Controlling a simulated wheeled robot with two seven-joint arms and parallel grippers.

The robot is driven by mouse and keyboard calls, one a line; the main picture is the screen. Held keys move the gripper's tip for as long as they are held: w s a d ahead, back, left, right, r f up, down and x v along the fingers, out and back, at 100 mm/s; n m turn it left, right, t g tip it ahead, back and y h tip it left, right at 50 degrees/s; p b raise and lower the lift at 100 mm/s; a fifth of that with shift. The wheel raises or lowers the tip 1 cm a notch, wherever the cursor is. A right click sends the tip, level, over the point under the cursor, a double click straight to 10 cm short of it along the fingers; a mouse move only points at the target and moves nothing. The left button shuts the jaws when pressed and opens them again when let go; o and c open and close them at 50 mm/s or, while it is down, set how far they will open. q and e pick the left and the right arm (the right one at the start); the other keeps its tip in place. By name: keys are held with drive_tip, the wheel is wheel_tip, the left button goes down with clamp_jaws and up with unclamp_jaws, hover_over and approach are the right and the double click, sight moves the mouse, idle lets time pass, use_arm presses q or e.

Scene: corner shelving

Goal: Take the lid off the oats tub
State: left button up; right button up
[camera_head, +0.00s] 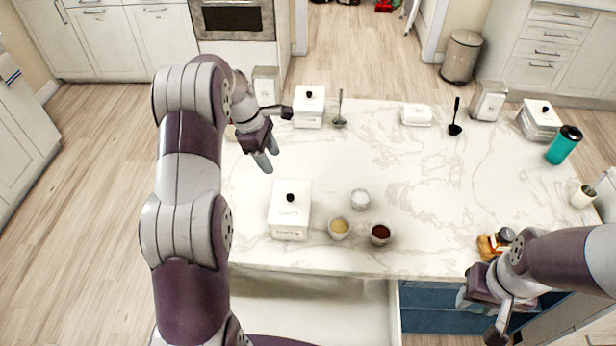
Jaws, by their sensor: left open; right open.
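A white square tub (289,228) with a white lid and black knob (290,197) stands near the counter's front edge, left of centre. Its lid is on; the lettering is too small to read surely, so I cannot tell for certain that it is the oats tub. Similar lidded tubs stand at the back left (309,118) and far right (539,125). My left gripper (267,157) is open and empty, above the counter's left side, behind and left of the near tub and apart from it. My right gripper (481,318) is open at the lower right, off the counter's front edge.
Small bowls with white (360,199), yellow (339,228) and dark red (380,233) contents sit right of the near tub. A teal bottle (564,145) stands far right. Ladles and a white butter dish (416,115) line the back. The counter's middle (440,180) is clear.

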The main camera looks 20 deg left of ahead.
use_arm(q)
drive_tip(key=n, duration=0.1)
hover_over(290, 196)
drive_tip(key=a, duration=0.3)
wheel_tip(290, 196, down, 6)
drive_tip(key=shift+w+f, duration=0.15)
drive_tip(key=shift+d+f, duration=0.25)
drive_tip(key=shift+f, duration=0.1)
drive_tip(key=f, duration=0.1)
drive_tip(key=d+f+p, duration=0.2)
drive_tip(key=shift+s+f, duration=0.3)
drive_tip(key=shift+s, duration=0.05)
drive_tip(key=shift+w+f, duration=0.1)
drive_tip(key=shift+f, duration=0.25)
drive_tip(key=shift+w+f, duration=0.15)
clamp_jaws()
use_arm(e)
drive_tip(key=shift+s+r, duration=0.25)
drive_tip(key=shift+r, duration=0.3)
drive_tip(key=shift+s+r, duration=0.25)
drive_tip(key=shift+r, duration=0.3)
